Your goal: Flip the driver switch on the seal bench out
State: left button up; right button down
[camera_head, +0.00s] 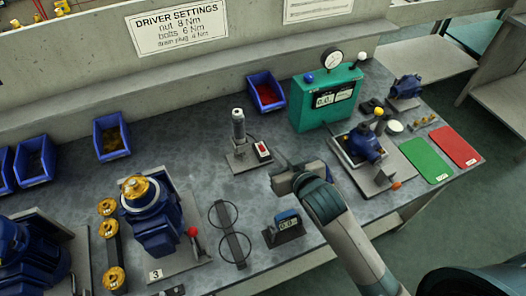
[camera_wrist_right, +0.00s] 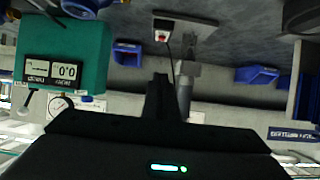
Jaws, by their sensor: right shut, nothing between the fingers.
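The driver switch is a small red rocker on a white box (camera_head: 262,150), on the bench beside the grey upright driver (camera_head: 238,126) in its stand. My right gripper (camera_head: 280,166) is shut and empty, just to the right of and nearer than the switch, and looks apart from it. In the right wrist view, which is upside down, the switch (camera_wrist_right: 162,31) shows beyond my dark shut fingers (camera_wrist_right: 160,84), with a cable running from it. The driver (camera_wrist_right: 184,88) is partly hidden by the fingers there. Which way the rocker is set is too small to tell. My left gripper is not in view.
A green tester (camera_head: 326,97) with a gauge stands behind to the right, and a red-filled blue bin (camera_head: 265,92) behind. A blue pump (camera_head: 362,143) is at right.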

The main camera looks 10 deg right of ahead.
aim_at(262, 148)
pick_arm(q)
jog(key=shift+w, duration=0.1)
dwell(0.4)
